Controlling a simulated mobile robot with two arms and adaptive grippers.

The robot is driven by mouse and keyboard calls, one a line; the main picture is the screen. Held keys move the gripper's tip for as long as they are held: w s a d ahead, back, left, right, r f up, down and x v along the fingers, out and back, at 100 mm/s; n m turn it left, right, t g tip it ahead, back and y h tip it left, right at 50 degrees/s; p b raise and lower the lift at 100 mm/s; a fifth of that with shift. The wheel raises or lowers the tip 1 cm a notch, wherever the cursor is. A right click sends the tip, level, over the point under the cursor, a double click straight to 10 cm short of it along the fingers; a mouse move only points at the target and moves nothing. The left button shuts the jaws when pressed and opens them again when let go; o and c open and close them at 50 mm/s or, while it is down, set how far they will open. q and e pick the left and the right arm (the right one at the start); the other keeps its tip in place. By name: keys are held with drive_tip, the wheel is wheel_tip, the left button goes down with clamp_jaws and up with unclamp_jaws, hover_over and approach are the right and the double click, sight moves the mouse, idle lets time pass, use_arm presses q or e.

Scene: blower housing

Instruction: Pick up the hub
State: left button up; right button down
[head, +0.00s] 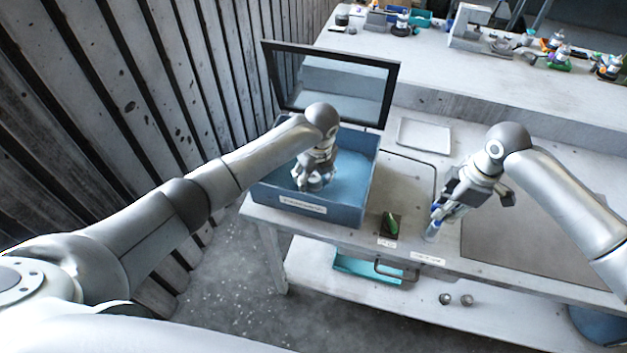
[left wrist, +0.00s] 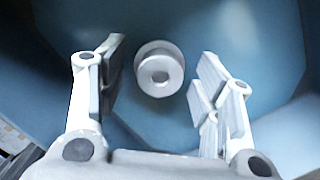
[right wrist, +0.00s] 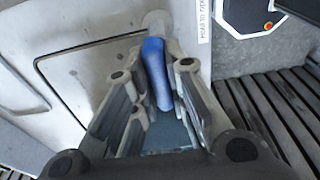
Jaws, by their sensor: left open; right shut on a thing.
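The hub (left wrist: 160,70) is a grey round stepped part with a central hole. It sits inside the blue bin (head: 345,208), seen between the fingers in the left wrist view. My left gripper (head: 311,178) is open and reaches down into the bin, its fingers on either side of the hub with gaps showing. In the head view the hub is mostly hidden by this gripper. My right gripper (head: 446,205) is shut on a blue-handled tool (right wrist: 154,70) with a pale cylindrical end, held over the table to the right of the bin.
The bin's framed clear lid (head: 345,90) stands open behind it. A green item on a dark pad (head: 391,226) lies right of the bin, and a white tray (head: 424,136) behind. A dark mat (head: 520,240) covers the table's right. A slatted wall (head: 150,100) stands close at left.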

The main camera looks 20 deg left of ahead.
sight(313, 177)
use_arm(q)
drive_tip(key=shift+f, duration=0.4)
drive_tip(key=c, duration=1.1)
drive_tip(key=shift+o, duration=0.2)
drive_tip(key=shift+r, duration=0.15)
wheel_tip(313, 177, up, 14)
drive_tip(key=shift+f, duration=0.25)
drive_tip(key=shift+s, duration=0.1)
